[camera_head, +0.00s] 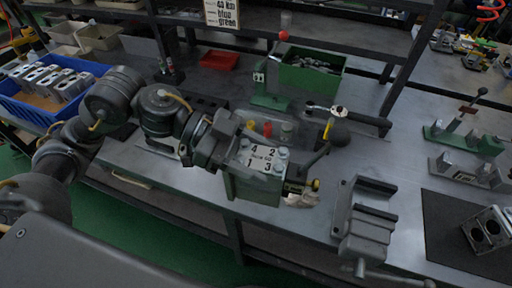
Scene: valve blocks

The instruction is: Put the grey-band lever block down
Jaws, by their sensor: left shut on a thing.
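My left gripper (226,148) reaches in from the left over the front of the bench, against a grey-green block (252,188). The block carries a white label (262,158) with the numbers 4, 2, 1, 3 and round bolt heads at its corners. A lever with a dark round knob (338,133) rises at its right side. I take this to be the lever block, shut in my left gripper. The fingertips and any grey band are hidden or too small to tell. Whether the block's underside touches the bench cannot be told. My right gripper is not in view.
A grey vise (366,222) stands right of the block. A metal block with bores (488,230) lies on a dark mat (448,225). A green crate (311,72) and a red tray (219,60) stand behind. A blue bin (40,113) is at the left.

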